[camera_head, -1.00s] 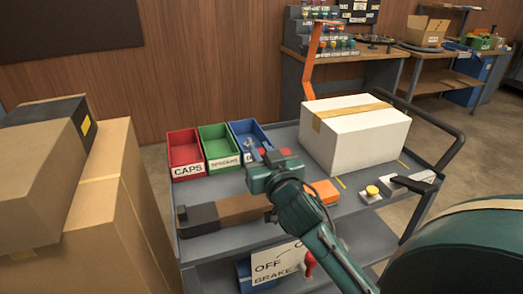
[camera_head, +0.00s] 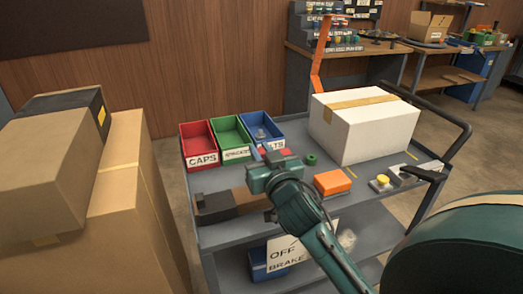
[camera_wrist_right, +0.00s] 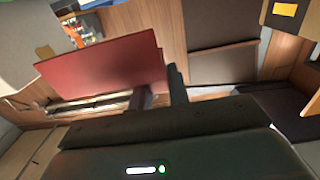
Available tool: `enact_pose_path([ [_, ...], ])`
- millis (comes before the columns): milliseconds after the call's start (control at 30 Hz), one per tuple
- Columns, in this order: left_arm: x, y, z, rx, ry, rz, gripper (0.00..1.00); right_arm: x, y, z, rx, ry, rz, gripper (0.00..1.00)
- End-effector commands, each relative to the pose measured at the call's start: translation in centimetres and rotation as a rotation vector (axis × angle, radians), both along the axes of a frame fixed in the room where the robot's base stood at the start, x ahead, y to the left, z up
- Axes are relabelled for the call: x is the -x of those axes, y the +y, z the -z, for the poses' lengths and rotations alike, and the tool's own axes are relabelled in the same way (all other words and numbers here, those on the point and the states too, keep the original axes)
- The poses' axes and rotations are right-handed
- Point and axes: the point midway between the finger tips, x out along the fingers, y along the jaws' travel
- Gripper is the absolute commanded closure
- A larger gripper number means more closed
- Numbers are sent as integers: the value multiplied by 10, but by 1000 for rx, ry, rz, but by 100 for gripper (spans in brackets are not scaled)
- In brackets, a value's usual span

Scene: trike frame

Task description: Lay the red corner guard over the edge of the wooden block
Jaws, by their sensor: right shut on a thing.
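The red corner guard (camera_wrist_right: 100,72) is in my right gripper (camera_wrist_right: 160,93), between its two fingers in the right wrist view. One broad, flat red face shows there, tilted. In the head view only small red bits of the guard (camera_head: 286,152) show past my right gripper (camera_head: 272,160), which hides the rest. The wooden block (camera_head: 250,201) lies on the cart's top, with a dark piece at its left end. My right gripper appears over or behind the block's right end; the gap between guard and block cannot be told. My left gripper is out of view.
Red (camera_head: 198,140), green (camera_head: 231,130) and blue (camera_head: 263,124) bins stand along the cart's back (camera_head: 345,192). A white box (camera_head: 365,135), orange block (camera_head: 332,182), green ring (camera_head: 310,160) and yellow button (camera_head: 382,180) are to the right. Stacked cartons (camera_head: 125,200) stand left.

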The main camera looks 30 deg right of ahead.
Motion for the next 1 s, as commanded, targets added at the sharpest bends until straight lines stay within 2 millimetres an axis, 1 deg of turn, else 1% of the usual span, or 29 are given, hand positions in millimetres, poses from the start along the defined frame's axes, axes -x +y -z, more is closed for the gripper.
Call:
enact_pose_path([
  [100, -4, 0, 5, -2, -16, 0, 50, 0, 0, 10, 0, 1, 1, 100],
  [267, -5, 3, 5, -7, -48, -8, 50, 0, 0, 23, 0, -1, 0, 100],
  [467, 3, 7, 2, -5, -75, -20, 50, 0, 0, 39, -1, -1, 0, 100],
  [733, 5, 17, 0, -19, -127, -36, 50, 0, 0, 61, 1, 0, 0, 100],
  [1000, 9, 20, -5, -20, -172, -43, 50, 0, 0, 80, 0, 0, 1, 100],
])
